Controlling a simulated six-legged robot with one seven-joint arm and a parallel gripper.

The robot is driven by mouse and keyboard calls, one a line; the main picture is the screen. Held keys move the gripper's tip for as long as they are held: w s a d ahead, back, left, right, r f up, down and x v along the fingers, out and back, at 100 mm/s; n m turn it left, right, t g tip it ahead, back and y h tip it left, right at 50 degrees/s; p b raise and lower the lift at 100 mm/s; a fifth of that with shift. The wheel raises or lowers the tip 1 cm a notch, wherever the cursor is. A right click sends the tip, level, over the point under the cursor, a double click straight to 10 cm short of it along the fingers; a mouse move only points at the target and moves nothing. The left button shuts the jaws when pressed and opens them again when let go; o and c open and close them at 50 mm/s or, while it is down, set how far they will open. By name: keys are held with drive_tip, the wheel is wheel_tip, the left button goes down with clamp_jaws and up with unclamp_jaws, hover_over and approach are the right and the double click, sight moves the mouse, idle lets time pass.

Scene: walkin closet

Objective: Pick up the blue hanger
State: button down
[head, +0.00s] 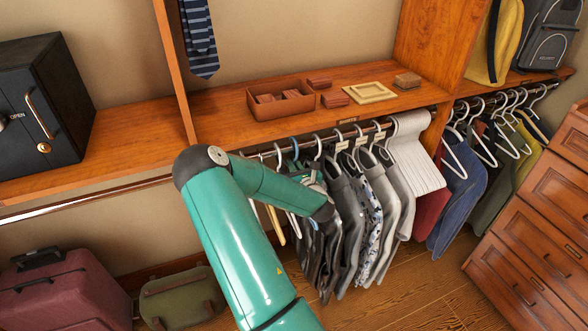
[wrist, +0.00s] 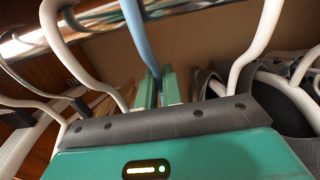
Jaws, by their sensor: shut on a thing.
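The blue hanger (wrist: 138,40) runs down from the rail into the gap between my fingers in the wrist view. My gripper (wrist: 158,88) is shut on its blue neck, just below the hook. In the head view, the blue hook (head: 295,148) shows at the rail among white hangers, and my gripper is mostly hidden by my forearm and the nearby hangers. The hanger's lower part is hidden behind my gripper in the wrist view.
White hangers (wrist: 255,50) stand close on both sides of my gripper. The metal rail (head: 330,138) runs under a wooden shelf (head: 225,119). Grey clothes (head: 345,215) hang to the right. A drawer unit (head: 535,225) stands at far right. Suitcases (head: 65,295) rest at lower left.

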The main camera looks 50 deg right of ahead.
wheel_tip(320, 180, up, 2)
drive_tip(key=shift+s+a+r, duration=0.1)
drive_tip(key=shift+s+r, duration=0.05)
drive_tip(key=v, duration=1.7)
drive_tip(key=shift+s, duration=0.3)
drive_tip(key=shift+a, duration=0.15)
